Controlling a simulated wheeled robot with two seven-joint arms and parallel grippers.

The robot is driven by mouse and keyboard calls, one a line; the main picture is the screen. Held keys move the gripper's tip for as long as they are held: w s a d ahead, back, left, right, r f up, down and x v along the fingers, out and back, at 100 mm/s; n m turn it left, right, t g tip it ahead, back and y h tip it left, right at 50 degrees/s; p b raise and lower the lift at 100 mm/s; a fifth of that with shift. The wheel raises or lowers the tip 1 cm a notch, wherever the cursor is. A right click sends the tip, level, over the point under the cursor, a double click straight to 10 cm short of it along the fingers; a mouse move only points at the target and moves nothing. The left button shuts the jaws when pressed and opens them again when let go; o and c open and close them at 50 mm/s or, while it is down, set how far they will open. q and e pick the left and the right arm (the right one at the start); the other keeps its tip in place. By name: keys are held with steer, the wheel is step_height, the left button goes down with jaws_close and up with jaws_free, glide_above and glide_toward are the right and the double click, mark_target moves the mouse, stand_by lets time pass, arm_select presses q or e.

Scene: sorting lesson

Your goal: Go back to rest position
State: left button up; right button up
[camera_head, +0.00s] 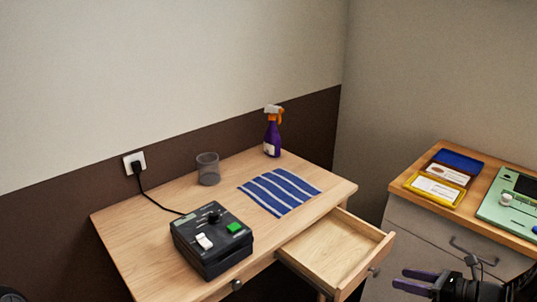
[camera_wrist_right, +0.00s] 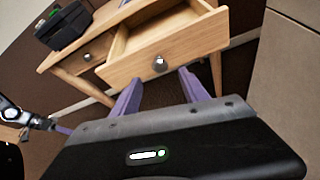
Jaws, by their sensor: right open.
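My right gripper (camera_head: 400,279) is at the lower right of the head view, in front of the cabinet and to the right of the open drawer. Its two purple fingers are apart with nothing between them. In the right wrist view its fingers (camera_wrist_right: 160,88) point toward the drawer front and knob, apart from them as far as I can tell. At the left of the wrist view, part of my left arm shows with a purple finger (camera_wrist_right: 62,130); its opening is not clear.
The wooden desk (camera_head: 135,235) has an open, empty drawer (camera_head: 335,250). On it are a black switch box (camera_head: 210,255), a mesh cup (camera_head: 208,170), a striped cloth (camera_head: 280,191) and a spray bottle (camera_head: 272,138). The cabinet (camera_head: 405,230) holds trays (camera_head: 440,192) and a green device (camera_head: 500,212).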

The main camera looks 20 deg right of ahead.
steer(key=s+f+n+g+h, duration=0.3)
steer(key=s+f+n+g, duration=0.15)
steer(key=f, duration=0.75)
steer(key=s+a+f+n+g+h+p, duration=0.1)
steer(key=s+a+f+n+g, duration=0.1)
steer(key=a+f+n, duration=0.15)
steer(key=s+a+f+n+g+p, duration=0.1)
steer(key=s+a+f+n+g, duration=0.15)
steer(key=a+f, duration=0.2)
steer(key=s+a+r+n+p, duration=0.1)
steer(key=a+n, duration=0.5)
steer(key=a, duration=0.6)
steer(key=s+a+r+n+g+p, duration=0.1)
steer(key=s+a+r+n+p, duration=0.1)
steer(key=a+n, duration=0.5)
steer(key=s+a+r+n+p, duration=0.2)
steer(key=a+n, duration=0.5)
steer(key=a, duration=1)
steer(key=shift+s+a+r+g+y+p, duration=0.15)
steer(key=shift+s+a+g+y+p, duration=0.2)
steer(key=shift+s+p, duration=0.6)
